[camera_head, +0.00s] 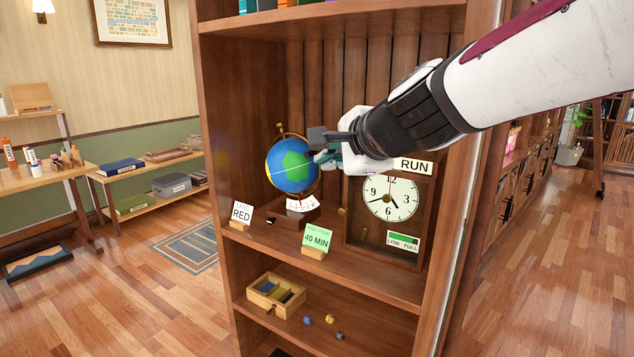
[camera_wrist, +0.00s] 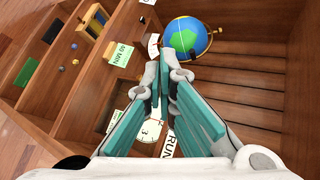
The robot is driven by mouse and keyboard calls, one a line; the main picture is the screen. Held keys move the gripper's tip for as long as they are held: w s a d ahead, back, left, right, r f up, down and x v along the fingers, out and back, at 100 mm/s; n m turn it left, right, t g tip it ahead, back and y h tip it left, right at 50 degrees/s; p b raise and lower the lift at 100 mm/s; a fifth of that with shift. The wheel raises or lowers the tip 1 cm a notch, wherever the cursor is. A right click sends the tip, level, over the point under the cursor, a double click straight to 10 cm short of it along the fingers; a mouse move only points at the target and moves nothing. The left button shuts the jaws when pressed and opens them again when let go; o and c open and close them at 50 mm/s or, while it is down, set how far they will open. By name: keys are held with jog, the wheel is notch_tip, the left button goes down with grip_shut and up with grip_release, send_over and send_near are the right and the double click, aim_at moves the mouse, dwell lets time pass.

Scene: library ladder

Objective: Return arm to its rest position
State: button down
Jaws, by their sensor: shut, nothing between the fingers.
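My gripper (camera_head: 322,150) is at the end of my white and black arm, which reaches in from the upper right to the bookcase. In the wrist view its teal fingers (camera_wrist: 167,80) are shut with nothing between them. In the head view the fingertips are in front of or beside the globe (camera_head: 291,166); I cannot tell whether they touch it. The wrist view shows the globe (camera_wrist: 187,38) beyond the fingertips. The clock (camera_head: 391,198) stands on the same shelf, below and right of my gripper, partly covered in the wrist view by the fingers.
A wooden box (camera_head: 276,294) and small coloured pieces lie on the shelf below. The bookcase's side panels flank this space. Open floor (camera_head: 540,290) lies to the right.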

jog(key=s+d+f+n+g+h+p, duration=0.1)
jog(key=s+d+n, duration=0.4)
jog(key=s, duration=0.5)
jog(key=s+d+f+n+g+h, duration=0.2)
jog(key=s+d+f, duration=0.4)
jog(key=s, duration=0.5)
jog(key=s+d+f+n+g+h+p, duration=0.1)
jog(key=s+d+f+n+g, duration=0.3)
jog(key=s, duration=0.6)
jog(key=d+n+h, duration=0.1)
jog(key=d+n, duration=0.1)
jog(key=n, duration=0.1)
jog(key=shift+s+n+p, duration=0.3)
jog(key=shift+s, duration=0.05)
jog(key=shift+r, duration=0.1)
